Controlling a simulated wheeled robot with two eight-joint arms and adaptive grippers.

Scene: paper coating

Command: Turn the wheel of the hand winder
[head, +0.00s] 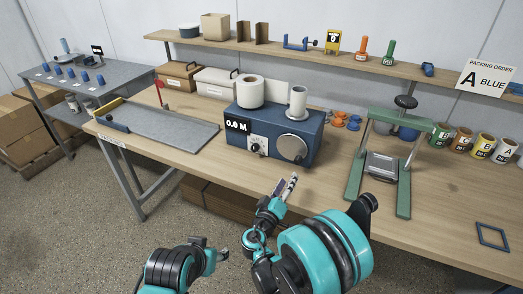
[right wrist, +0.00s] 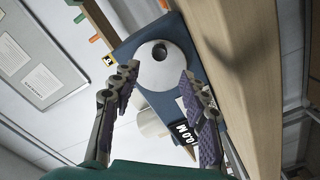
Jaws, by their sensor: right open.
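The hand winder (head: 262,130) is a blue box on the wooden table, with a white paper roll (head: 250,92) and a slimmer roll (head: 297,102) on top. Its display (head: 237,126) reads 0.0 M. Its round grey wheel (head: 292,148) is on the front at the right. In the right wrist view the wheel (right wrist: 172,72) shows as a pale disc with a dark spot, beyond the fingers. My right gripper (head: 288,187) is open and empty in front of the winder, apart from the wheel. My left gripper (head: 216,249) is low, before the table; its fingers are unclear.
A green press frame (head: 355,180) stands right of the winder. Several labelled cans (head: 463,140) stand at the far right, near a blue square frame (head: 492,236). The table in front of the winder is clear.

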